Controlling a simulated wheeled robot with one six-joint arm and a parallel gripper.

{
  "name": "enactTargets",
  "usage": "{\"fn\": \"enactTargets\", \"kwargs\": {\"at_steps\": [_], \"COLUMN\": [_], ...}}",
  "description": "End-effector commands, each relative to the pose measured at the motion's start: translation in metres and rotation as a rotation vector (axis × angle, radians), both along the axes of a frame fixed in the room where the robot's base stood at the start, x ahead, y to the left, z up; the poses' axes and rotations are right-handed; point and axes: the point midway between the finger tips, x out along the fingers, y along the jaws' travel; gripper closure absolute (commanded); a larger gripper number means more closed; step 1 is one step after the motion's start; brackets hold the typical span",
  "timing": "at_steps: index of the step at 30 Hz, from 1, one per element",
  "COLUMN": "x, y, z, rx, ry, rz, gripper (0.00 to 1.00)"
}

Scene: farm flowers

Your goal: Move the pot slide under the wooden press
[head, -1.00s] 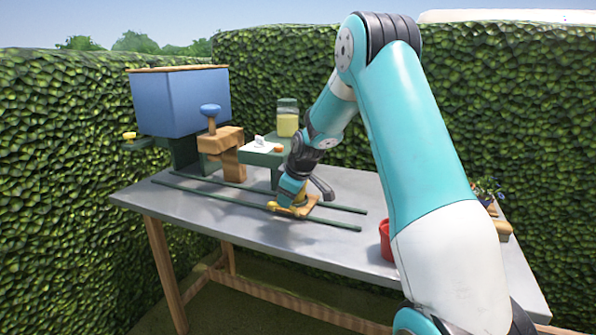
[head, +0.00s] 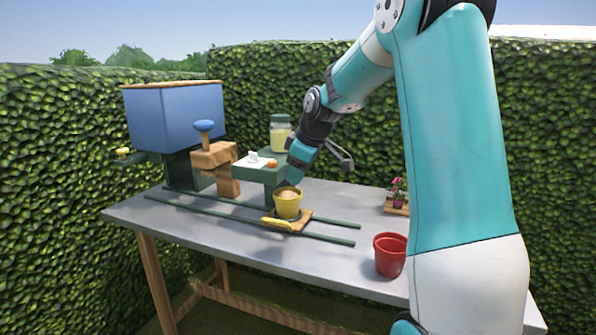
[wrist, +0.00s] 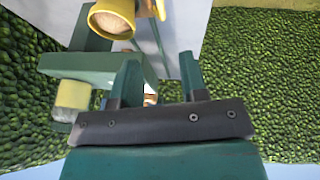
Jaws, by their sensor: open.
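The pot slide (head: 303,216) is a small wooden board on two green rails, with a yellow handle (head: 277,223) at its front. A yellow pot (head: 288,203) filled with tan material stands upright on it; this pot also shows at the top of the wrist view (wrist: 112,19). The wooden press (head: 215,157), with a blue knob on top, stands to the left of the slide at the rails. The pot is not under it. My gripper (head: 294,178) is open and empty, above and slightly behind the pot; its two fingers show apart in the wrist view (wrist: 159,78).
A blue hopper (head: 175,118) stands at the back left. A green stand holds a jar (head: 280,134), a white card and an orange item. A red pot (head: 390,255) and a flower pot (head: 398,192) are on the right. The front of the table (head: 190,230) is clear.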

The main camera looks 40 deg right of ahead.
Motion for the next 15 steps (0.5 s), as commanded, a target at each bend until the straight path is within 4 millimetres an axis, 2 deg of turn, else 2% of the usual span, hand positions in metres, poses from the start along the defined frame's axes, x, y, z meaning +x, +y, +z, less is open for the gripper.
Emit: {"fn": "enactTargets", "kwargs": {"at_steps": [3,5,8,10,12,15], "x": [0.001,0.004,0.013,0.022,0.029,0.034], "y": [0.001,0.003,0.013,0.023,0.036,0.055], "z": [-0.002,-0.011,-0.043,-0.076,-0.110,-0.147], "rx": [-0.002,-0.011,-0.054,-0.119,-0.218,-0.396], "ry": [0.001,0.009,0.039,0.068,0.094,0.104], "rz": [-0.001,-0.009,-0.049,-0.096,-0.148,-0.215], "gripper": [0.61,0.61,0.61,0.61,0.61,0.61]}}
